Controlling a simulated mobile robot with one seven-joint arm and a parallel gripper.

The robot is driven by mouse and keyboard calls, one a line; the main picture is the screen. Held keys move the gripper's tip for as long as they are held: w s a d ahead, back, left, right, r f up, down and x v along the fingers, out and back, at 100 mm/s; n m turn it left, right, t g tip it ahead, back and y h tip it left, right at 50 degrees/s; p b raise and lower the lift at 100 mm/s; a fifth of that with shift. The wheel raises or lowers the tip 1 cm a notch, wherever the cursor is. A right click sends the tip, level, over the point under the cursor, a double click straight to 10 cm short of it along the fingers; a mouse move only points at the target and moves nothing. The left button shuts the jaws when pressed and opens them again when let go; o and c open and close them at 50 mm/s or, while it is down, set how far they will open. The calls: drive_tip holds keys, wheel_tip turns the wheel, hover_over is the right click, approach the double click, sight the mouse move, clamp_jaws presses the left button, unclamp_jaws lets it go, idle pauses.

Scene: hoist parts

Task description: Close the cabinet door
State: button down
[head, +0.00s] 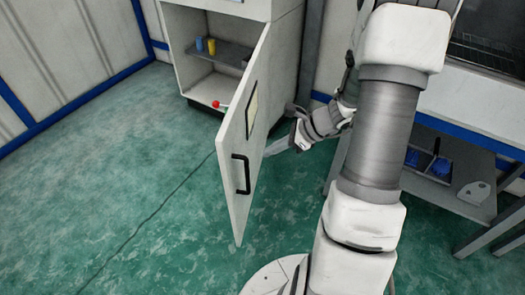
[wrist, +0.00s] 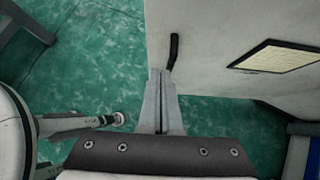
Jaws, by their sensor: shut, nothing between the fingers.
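The cabinet (head: 232,65) stands at the top of the head view with its white door (head: 240,150) swung wide open toward me. The door has a black handle (head: 241,174) and a framed yellowish panel. In the wrist view the door face (wrist: 220,40) fills the upper right, with the handle (wrist: 173,50) just beyond my fingertips. My gripper (wrist: 162,75) is shut and empty, its fingers pointing at the door beside the handle. Whether they touch the door I cannot tell. In the head view my gripper (head: 280,146) is just right of the door, its tips partly hidden.
Inside the cabinet are a shelf with a blue cup (head: 199,44) and a yellow cup (head: 211,46), and a red ball-shaped knob (head: 215,104) low down. A workbench (head: 450,165) with blue items stands at right.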

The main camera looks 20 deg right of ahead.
sight(230, 163)
drive_tip(key=b+x, duration=0.1)
drive_tip(key=x, duration=0.5)
drive_tip(key=a+r+b+x, duration=0.1)
drive_tip(key=x, duration=0.2)
drive_tip(key=shift+w+a+f+b, duration=0.15)
drive_tip(key=shift+w+b, duration=0.2)
drive_tip(key=shift+w, duration=0.05)
drive_tip(key=shift+w+a, duration=0.5)
drive_tip(key=shift+a, duration=0.15)
